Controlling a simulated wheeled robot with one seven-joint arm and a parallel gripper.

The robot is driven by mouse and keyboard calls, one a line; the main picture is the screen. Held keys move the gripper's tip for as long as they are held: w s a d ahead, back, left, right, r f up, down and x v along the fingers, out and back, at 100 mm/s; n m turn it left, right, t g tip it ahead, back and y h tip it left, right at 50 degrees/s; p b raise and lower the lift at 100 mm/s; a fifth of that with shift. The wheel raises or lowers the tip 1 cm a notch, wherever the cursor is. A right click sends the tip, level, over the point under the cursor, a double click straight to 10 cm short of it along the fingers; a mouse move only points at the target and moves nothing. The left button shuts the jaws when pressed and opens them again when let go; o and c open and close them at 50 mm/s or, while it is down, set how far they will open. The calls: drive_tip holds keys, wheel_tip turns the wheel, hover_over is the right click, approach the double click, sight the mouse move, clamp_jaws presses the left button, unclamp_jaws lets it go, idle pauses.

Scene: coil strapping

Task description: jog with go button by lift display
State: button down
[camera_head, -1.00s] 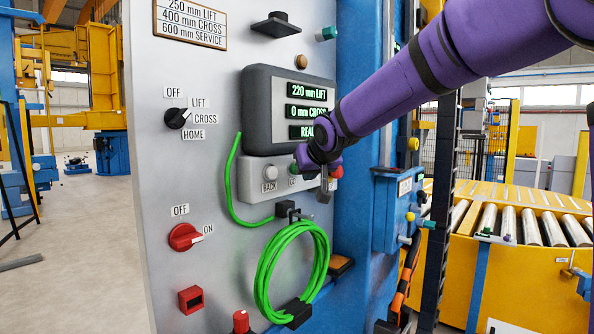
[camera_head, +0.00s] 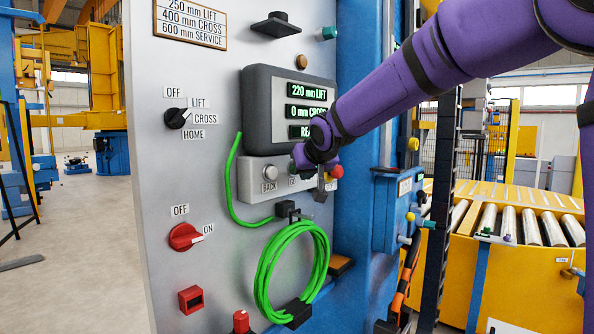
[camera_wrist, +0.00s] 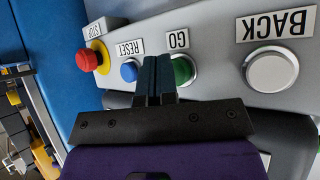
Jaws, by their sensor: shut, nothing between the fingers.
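The green go button (camera_wrist: 183,70) sits on the grey button box (camera_head: 250,181), below its GO label. My gripper (camera_wrist: 154,62) is shut and empty; its fingertips are in front of the box, overlapping the left side of the go button in the wrist view. I cannot tell whether they touch it. In the head view my gripper (camera_head: 321,188) and wrist hide most of that button. The lift display (camera_head: 307,92) reads 220 mm LIFT, with 0 mm CROSS below and a third line partly hidden. The selector knob (camera_head: 177,118) points toward LIFT.
Near the go button are the blue reset button (camera_wrist: 130,70), red stop button (camera_wrist: 89,60) and silver back button (camera_wrist: 271,70). A plate (camera_head: 190,22) reads 250 mm LIFT, 400 mm CROSS, 600 mm SERVICE. A green cable coil (camera_head: 262,278) hangs below the box.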

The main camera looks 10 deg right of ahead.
drive_tip(key=shift+w+a, duration=0.3)
drive_tip(key=shift+w, duration=0.1)
idle(0.6)
drive_tip(key=shift+s, duration=0.1)
idle(0.4)
drive_tip(key=shift+s+d, duration=0.5)
drive_tip(key=shift+s, duration=0.15)
drive_tip(key=shift+s+d, duration=0.75)
drive_tip(key=shift+s, duration=0.25)
drive_tip(key=shift+s+d, duration=0.75)
drive_tip(key=shift+s, duration=0.25)
